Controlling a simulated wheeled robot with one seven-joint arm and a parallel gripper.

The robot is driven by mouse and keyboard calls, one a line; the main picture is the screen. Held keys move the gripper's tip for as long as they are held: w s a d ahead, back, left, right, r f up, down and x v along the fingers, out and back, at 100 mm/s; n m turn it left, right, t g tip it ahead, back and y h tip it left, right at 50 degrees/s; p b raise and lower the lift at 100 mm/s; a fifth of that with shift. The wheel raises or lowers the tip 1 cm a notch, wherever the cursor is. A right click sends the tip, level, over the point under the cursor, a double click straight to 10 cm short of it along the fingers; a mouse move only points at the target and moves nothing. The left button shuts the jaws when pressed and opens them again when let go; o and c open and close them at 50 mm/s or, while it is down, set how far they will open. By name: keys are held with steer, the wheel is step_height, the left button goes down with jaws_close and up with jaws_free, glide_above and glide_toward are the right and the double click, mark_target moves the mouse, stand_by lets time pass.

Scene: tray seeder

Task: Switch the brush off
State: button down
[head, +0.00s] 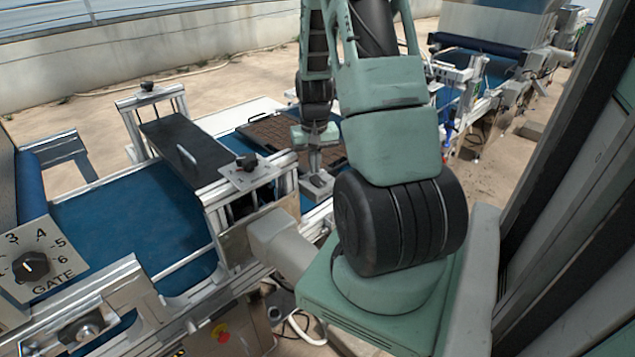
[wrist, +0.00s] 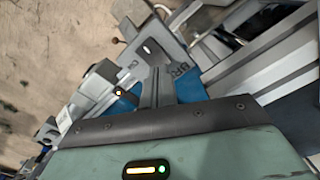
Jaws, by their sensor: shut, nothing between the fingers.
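A small grey switch box (head: 318,185) sits on the line's near rail, just below my gripper (head: 314,160) in the head view. In the wrist view my gripper (wrist: 153,50) is shut and empty, its fingers in front of a grey plate (wrist: 182,72). Partly hidden letters that begin with "BR" show on this plate, beside the fingers. The fingers cover much of the plate, so I cannot tell the switch's position or whether the fingers touch it.
A GATE dial (head: 30,267) is at the left by the blue belt (head: 130,225). A black cover (head: 187,150) spans the belt. A brown tray (head: 280,132) lies behind my gripper. A red stop button (head: 221,333) is low in front.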

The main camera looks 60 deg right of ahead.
mark_target(315, 177)
steer(key=shift+f+b, duration=0.75)
steer(key=shift+f, duration=0.25)
stand_by(1.1)
steer(key=shift+r+p, duration=2.9)
steer(key=shift+r, duration=0.7)
steer(key=shift+f, duration=0.1)
